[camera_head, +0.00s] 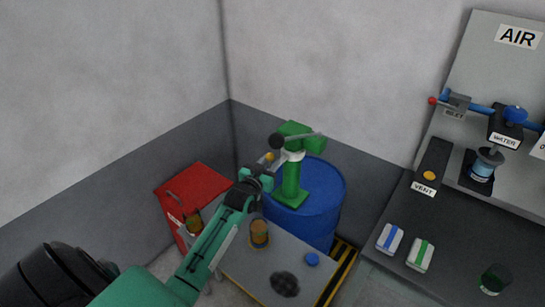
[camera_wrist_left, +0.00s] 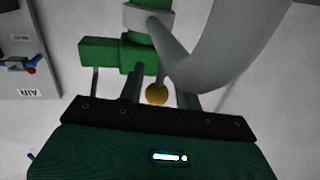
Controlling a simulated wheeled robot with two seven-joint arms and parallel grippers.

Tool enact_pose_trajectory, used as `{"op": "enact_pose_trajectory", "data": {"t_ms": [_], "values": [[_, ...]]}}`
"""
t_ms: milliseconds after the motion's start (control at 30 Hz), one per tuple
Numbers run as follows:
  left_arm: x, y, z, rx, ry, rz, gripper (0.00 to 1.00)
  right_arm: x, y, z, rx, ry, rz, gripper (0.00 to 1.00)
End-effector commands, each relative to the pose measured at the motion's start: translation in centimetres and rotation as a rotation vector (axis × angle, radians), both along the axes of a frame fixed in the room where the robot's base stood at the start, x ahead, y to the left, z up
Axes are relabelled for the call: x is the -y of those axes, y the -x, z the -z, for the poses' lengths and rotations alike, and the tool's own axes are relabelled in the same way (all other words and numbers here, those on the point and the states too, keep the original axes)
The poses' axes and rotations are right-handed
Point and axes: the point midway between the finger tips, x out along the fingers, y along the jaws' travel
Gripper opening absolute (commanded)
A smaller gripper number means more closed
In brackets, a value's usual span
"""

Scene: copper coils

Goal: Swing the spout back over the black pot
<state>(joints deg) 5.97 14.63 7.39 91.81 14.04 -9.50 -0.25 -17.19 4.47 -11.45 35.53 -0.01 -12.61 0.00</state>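The green hand pump (camera_head: 291,180) stands on a blue drum (camera_head: 325,200), with a grey collar and a spout pointing left. A small yellow knob (camera_head: 269,157) hangs near the spout's end. My left gripper (camera_head: 262,170) is at this knob. In the left wrist view the grey spout (camera_wrist_left: 215,50) curves close above the gripper, and the yellow knob (camera_wrist_left: 157,94) shows between the two fingers, with visible gaps beside it. The fingers look open around it. A dark round thing (camera_head: 285,283) lies on the grey table; I cannot tell whether it is the black pot. My right gripper is out of view.
A red cabinet (camera_head: 196,185) is at the left. A dark bench (camera_head: 450,250) with packets and a green glass is at the right.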

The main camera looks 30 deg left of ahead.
Motion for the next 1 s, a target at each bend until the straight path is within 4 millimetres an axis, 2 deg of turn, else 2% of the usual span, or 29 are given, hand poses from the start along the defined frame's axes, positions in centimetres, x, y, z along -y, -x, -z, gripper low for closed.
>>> {"op": "enact_pose_trajectory", "data": {"t_ms": [200,567,767,1000], "values": [[-0.2,-2.1,-0.1,0.0,0.0,0.001,0.34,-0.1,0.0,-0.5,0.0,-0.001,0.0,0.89],[-0.3,-2.6,0.0,0.0,0.0,0.001,0.34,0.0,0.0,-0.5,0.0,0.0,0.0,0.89],[-0.3,-2.6,0.0,0.0,0.0,0.0,0.0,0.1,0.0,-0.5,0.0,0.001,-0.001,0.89],[-0.3,-2.6,-0.1,0.003,0.0,0.001,0.0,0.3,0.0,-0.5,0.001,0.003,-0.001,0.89]]}}
